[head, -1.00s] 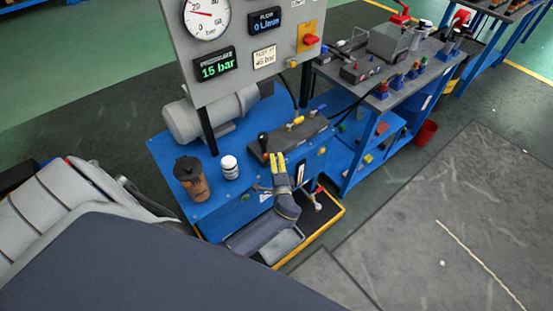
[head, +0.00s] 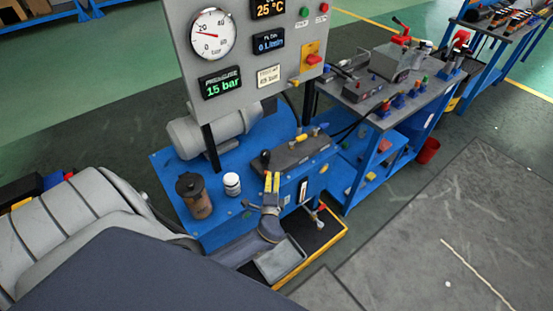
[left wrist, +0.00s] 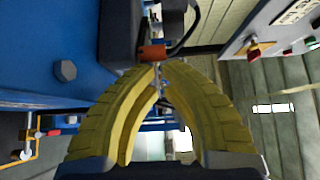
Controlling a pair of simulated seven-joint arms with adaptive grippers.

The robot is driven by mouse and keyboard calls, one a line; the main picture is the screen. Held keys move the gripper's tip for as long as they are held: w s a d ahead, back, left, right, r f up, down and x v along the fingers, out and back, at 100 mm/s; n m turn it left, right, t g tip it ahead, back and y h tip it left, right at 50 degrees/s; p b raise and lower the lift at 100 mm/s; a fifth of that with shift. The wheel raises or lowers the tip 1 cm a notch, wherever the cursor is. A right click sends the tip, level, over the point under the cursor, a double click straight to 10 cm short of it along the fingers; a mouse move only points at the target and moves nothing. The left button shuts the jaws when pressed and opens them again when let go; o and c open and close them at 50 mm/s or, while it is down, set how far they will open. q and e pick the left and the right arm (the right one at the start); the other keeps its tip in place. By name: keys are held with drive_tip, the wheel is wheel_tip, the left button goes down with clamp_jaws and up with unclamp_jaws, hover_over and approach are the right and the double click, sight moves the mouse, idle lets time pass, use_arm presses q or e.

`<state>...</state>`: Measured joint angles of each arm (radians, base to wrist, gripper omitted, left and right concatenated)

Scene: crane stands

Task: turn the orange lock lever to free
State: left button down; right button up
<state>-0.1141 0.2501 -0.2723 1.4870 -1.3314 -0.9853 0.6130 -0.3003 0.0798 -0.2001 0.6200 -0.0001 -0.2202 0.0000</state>
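My left gripper (head: 272,176) is in front of the dark valve block (head: 300,153) on the blue stand, with its yellow fingers pointing up toward the block in the head view. In the left wrist view the two yellow fingertips (left wrist: 161,65) come together with almost no gap, and I see nothing held between them. A small orange-red piece (left wrist: 152,52) shows just beyond the tips, on or beside a dark block. It may be the orange lock lever, but I cannot tell for sure. Contact between it and the tips is unclear. My right gripper is in neither view.
A gauge panel (head: 238,95) with a red knob (head: 313,60) rises behind the block. A brown jar (head: 194,196) and a white bottle (head: 232,184) stand left of the gripper. A yellow-edged tray (head: 312,252) lies below right. The floor at right is mostly clear.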

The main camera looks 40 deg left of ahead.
sight(265, 179)
use_arm(q)
drive_tip(key=shift+s+a+r+m+t+h, duration=0.1)
drive_tip(key=shift+s+a+m+t+h, duration=0.25)
drive_tip(key=shift+s+a+h, duration=0.3)
drive_tip(key=m+h, duration=0.1)
drive_tip(key=m+t+h, duration=0.1)
drive_tip(key=shift+s+a+h, duration=0.35)
drive_tip(key=shift+s+a, duration=0.3)
idle(1.3)
